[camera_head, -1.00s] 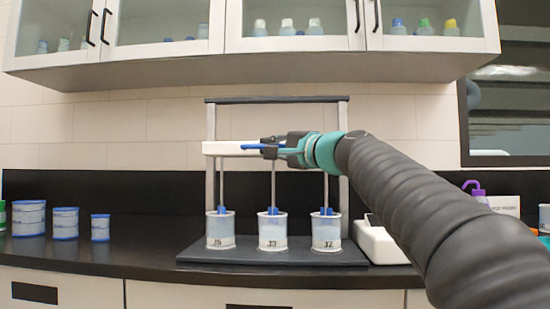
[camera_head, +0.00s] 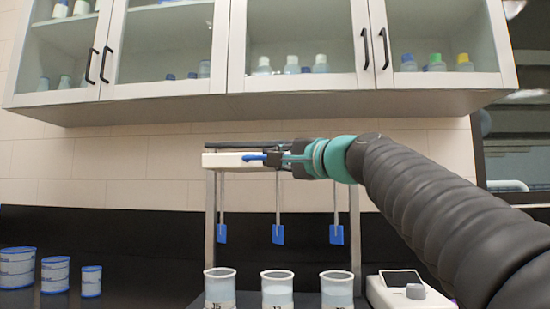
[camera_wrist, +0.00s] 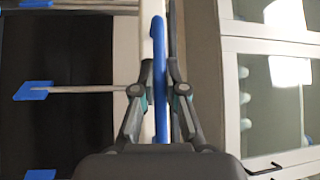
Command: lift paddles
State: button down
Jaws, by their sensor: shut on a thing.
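My gripper (camera_head: 283,160) is shut on a blue handle (camera_head: 254,158) at the front of the white crossbar (camera_head: 222,160). The wrist view shows the blue handle (camera_wrist: 160,80) between the fingers. Three blue paddles hang on thin rods below the bar: left (camera_head: 222,234), middle (camera_head: 278,235) and right (camera_head: 336,235). All three hang in the air above the beakers. Three beakers, left (camera_head: 220,288), middle (camera_head: 277,290) and right (camera_head: 337,290), stand below, one under each paddle. Their lower parts are cut off by the picture edge. The middle paddle also shows in the wrist view (camera_wrist: 33,91).
The grey frame (camera_head: 210,215) stands around the rods, its dark top bar just behind the crossbar. A white device (camera_head: 395,290) stands right of the beakers. Several blue-lidded tubs (camera_head: 55,274) stand at left. Wall cabinets (camera_head: 290,100) hang above my arm.

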jog(key=shift+s+r, duration=0.15)
jog(key=shift+r, duration=0.25)
jog(key=c, duration=1.2)
grip_release()
jog(key=shift+f, duration=0.15)
jog(key=v, duration=1.2)
jog(key=shift+f, duration=0.1)
